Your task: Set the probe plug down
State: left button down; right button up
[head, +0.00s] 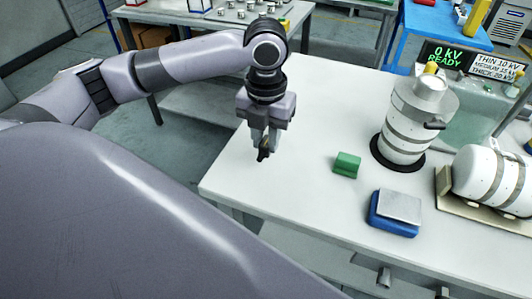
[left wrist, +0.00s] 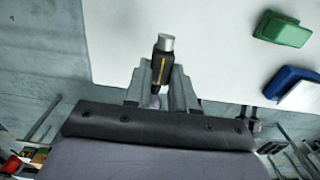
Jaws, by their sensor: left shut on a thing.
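The probe plug (left wrist: 161,62) is a small black cylinder with a yellow stripe and a silver end. In the left wrist view it sits between the two fingers of my left gripper (left wrist: 161,92), which is shut on it. In the head view my left gripper (head: 265,145) points down near the left edge of the white table (head: 300,110). The plug (head: 262,155) shows there as a small dark shape below the fingertips. I cannot tell whether it touches the table. My right gripper is not in view.
A green block (head: 346,165) and a blue block with a grey top (head: 395,212) lie right of my gripper. A white banded canister (head: 407,120) stands on a dark round base. Another canister (head: 492,178) lies in a cradle. The table around my left gripper is clear.

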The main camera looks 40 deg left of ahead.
aim_at(266, 156)
pick_arm(q)
jog(key=shift+f, duration=2.6)
jog(key=shift+f, duration=0.15)
jog(key=c, duration=0.9)
grip_release()
jog(key=shift+c, duration=0.2)
notch_tip(266, 156, up, 12)
jog(key=shift+r, duration=0.2)
